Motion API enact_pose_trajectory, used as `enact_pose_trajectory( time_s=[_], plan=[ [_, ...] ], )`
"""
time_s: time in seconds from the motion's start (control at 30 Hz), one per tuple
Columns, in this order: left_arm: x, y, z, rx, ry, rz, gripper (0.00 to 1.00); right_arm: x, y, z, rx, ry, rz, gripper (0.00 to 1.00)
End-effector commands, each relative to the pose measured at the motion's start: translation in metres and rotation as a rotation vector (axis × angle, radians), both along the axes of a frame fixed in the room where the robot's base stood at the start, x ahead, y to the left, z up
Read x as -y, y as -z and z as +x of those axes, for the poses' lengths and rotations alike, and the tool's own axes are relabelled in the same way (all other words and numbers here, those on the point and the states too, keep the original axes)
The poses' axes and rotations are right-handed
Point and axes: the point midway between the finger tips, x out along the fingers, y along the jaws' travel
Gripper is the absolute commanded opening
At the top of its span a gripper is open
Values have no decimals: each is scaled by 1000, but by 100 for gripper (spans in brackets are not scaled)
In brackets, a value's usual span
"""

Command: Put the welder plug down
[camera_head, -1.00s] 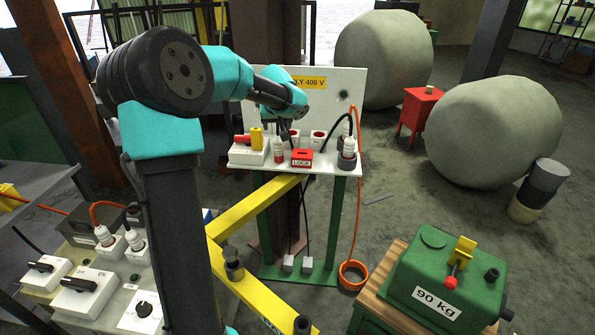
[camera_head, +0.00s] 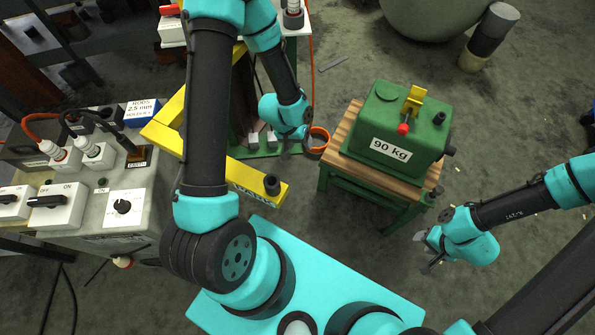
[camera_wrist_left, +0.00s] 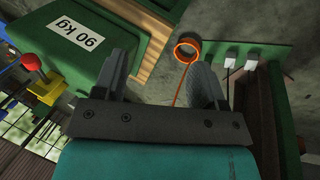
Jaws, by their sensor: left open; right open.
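No plug is in either gripper. Two white plugs with cables sit on the welder box at the left of the head view: one (camera_head: 58,153) with an orange cable, one (camera_head: 95,152) with a dark cable. I cannot tell which is the welder plug. My left gripper (camera_head: 295,148) is open and empty, pointing down between the stand and the green 90 kg box; its spread fingers also show in the left wrist view (camera_wrist_left: 162,80). My right gripper (camera_head: 425,254) is open and empty at the right.
The green 90 kg box (camera_head: 385,145) stands on a wooden-topped table (camera_head: 345,140). An orange ring (camera_head: 318,138) lies on the floor beside my left gripper. A yellow beam (camera_head: 232,172) crosses below it.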

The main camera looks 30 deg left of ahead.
Motion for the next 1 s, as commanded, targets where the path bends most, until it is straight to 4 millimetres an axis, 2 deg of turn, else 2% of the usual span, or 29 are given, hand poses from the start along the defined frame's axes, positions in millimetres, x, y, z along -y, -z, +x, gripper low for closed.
enact_pose_trajectory(
  time_s=[0.03, 0.1, 0.2, 0.3, 1.0],
  plan=[
    [17, 15, -24, -23, 26, -7, 65, 0, 0, 0, 0, 0, 0, 43],
    [31, 28, -50, -37, 52, -6, 65, 0, 0, 0, 0, 0, 0, 43],
    [43, 39, -77, -52, 79, 3, 65, 0, 0, 0, 0, 0, 0, 43],
    [47, 43, -89, -55, 92, 11, 65, 0, 0, 0, 0, 0, 0, 43],
    [47, 43, -90, -54, 94, 13, 65, 0, 0, 0, 0, 0, 0, 43]
  ],
)
